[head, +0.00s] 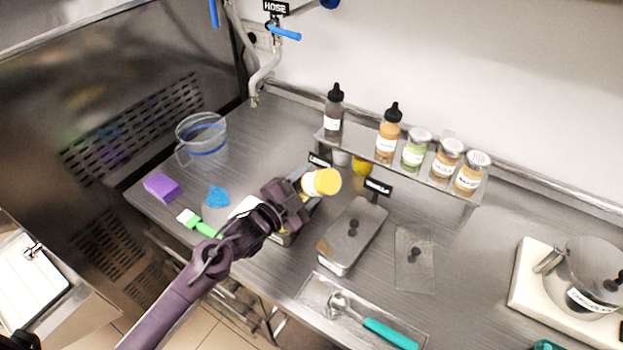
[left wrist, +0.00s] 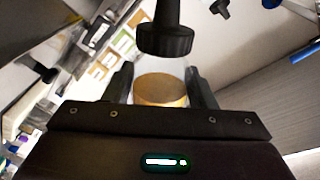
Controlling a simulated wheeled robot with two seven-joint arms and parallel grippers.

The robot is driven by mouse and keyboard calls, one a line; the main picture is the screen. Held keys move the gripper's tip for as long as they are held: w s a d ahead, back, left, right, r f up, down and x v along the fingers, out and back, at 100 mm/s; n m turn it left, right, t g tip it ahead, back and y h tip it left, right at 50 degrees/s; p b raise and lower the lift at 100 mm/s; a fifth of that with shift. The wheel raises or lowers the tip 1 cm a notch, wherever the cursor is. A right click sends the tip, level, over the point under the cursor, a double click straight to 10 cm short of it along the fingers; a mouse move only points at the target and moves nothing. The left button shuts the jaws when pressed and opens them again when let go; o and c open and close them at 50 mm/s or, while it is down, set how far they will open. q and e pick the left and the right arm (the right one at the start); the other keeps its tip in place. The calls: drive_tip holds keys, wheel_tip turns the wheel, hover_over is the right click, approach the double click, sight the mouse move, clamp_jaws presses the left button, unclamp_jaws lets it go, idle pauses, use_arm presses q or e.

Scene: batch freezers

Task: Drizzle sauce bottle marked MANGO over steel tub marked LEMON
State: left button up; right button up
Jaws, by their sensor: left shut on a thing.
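My left gripper (head: 291,203) is shut on a sauce bottle (head: 311,184) with yellow contents and a white label. The bottle is tilted, its yellow end toward the upper right; its nozzle is hidden in the head view. The left wrist view shows its black nozzle cap (left wrist: 165,38) and yellow-orange sauce (left wrist: 160,90) between the fingers. The bottle's label cannot be read. The gripper is over a steel tub (head: 284,239), mostly hidden by my arm, near a small black sign (head: 319,160) that seems to read LEMON. No sauce stream can be made out. My right gripper is not in view.
A shelf (head: 358,150) behind holds bottles and jars, including a dark bottle (head: 334,112) and an orange bottle (head: 388,136). A lidded steel tub (head: 346,252) stands right of the gripper. A scoop (head: 385,331) lies in front; a clear jug (head: 203,140) stands left.

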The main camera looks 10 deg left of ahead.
use_arm(q)
drive_tip(key=shift+d+p+v, duration=0.25)
drive_tip(key=shift+p+v, duration=0.25)
drive_tip(key=shift+v, duration=0.7)
drive_tip(key=shift+s, duration=0.3)
drive_tip(key=shift+d+p+v, duration=0.15)
drive_tip(key=shift+p+v, duration=0.35)
drive_tip(key=shift+v, duration=0.45)
drive_tip(key=shift+d+p+v, duration=0.15)
drive_tip(key=shift+p+v, duration=0.3)
drive_tip(key=shift+v, duration=0.55)
drive_tip(key=shift+s, duration=0.2)
drive_tip(key=shift+m+b, duration=0.4)
drive_tip(key=shift+m, duration=0.4)
drive_tip(key=shift+m+b, duration=0.3)
drive_tip(key=shift+m, duration=0.8)
drive_tip(key=shift+r, duration=0.1)
